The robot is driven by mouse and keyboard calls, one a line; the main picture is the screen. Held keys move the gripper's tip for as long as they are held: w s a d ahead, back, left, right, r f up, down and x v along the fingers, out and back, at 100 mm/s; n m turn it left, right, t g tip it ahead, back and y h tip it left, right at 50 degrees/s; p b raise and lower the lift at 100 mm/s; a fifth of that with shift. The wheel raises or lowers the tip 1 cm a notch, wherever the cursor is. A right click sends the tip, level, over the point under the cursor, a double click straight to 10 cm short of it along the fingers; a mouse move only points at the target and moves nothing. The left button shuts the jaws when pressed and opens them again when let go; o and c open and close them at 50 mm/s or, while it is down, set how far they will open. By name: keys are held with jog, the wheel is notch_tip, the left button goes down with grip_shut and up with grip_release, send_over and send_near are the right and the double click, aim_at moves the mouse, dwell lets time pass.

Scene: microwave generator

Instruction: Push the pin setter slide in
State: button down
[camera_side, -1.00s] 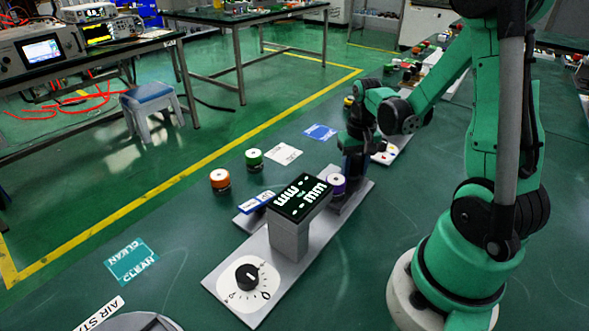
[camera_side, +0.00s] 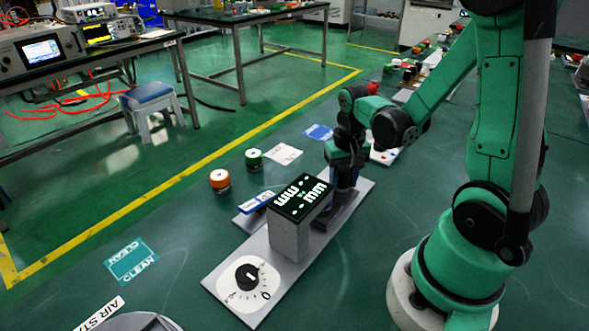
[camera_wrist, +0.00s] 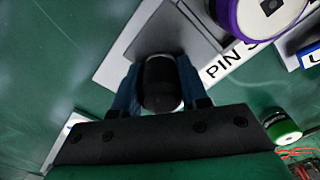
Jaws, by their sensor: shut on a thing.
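My gripper (camera_side: 342,195) is low over the far end of the light grey base plate (camera_side: 238,262), behind the display block (camera_side: 298,215). In the wrist view its two blue fingers (camera_wrist: 160,88) are shut on a dark rounded knob (camera_wrist: 161,72), one finger on each side. The knob stands at the edge of a darker grey slide part (camera_wrist: 172,32). A white label (camera_wrist: 225,62) reading "PIN S…" lies to its right, partly cut off. In the side view the knob and slide are mostly hidden by my gripper and the block.
A purple-rimmed round part (camera_wrist: 262,12) sits close beside the slide. A green-topped cylinder (camera_side: 254,158) and an orange-topped one (camera_side: 220,179) stand left of the plate. A black dial (camera_side: 247,277) is on the plate's near end. The mat to the left is mostly clear.

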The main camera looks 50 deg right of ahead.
jog(key=shift+c, duration=2.3)
grip_release()
jog(key=shift+r, duration=2.8)
